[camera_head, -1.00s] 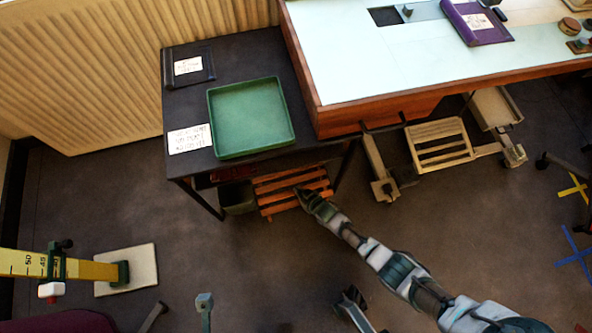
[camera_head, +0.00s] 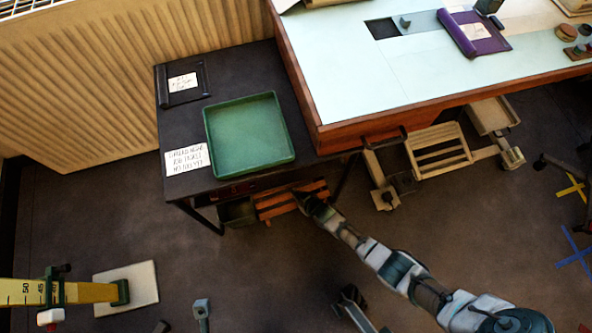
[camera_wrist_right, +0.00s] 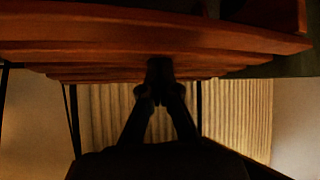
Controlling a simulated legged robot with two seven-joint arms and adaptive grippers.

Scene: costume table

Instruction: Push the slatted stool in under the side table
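The slatted stool (camera_head: 277,205) has orange-brown slats and lies mostly beneath the dark side table (camera_head: 186,132). Only its front slats show past the table's front edge; the rest is hidden under the top. My right gripper (camera_head: 305,199) is at the stool's front edge, near its right end. In the right wrist view the stool's slats (camera_wrist_right: 100,37) span the top of the picture. There my right gripper's fingers (camera_wrist_right: 159,75) come together at the tips, against or just by the slats, with nothing held between them. My left gripper is not in view.
A green tray (camera_head: 249,180) and white cards lie on the side table. A dark bin (camera_head: 237,212) stands left of the stool under the table. The large table (camera_head: 360,134) adjoins on the right, with a pale wheeled frame (camera_head: 438,148) beneath.

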